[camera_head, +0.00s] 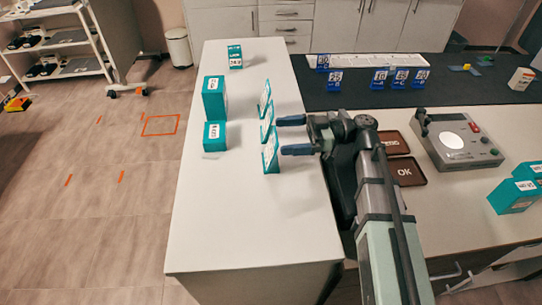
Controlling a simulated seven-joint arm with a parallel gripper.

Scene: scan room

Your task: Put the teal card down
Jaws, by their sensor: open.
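Several upright teal cards with white labels stand in a close row on the white table (225,230): a far card (265,97), a middle card (267,120) and a near card (271,151). I cannot tell which one the task means. My gripper (281,136) reaches in from the right with its two blue fingers spread apart and is open. Its fingertips are just right of the middle and near cards; whether they touch a card is unclear. The near card appears to stand on the table.
Teal boxes stand left of the cards: a tall one (214,97) and a shorter one (215,136). Another teal item (235,56) is farther back. Blue cards (379,79) stand on a dark mat (350,98). A grey device (457,140) sits right. The table's front is clear.

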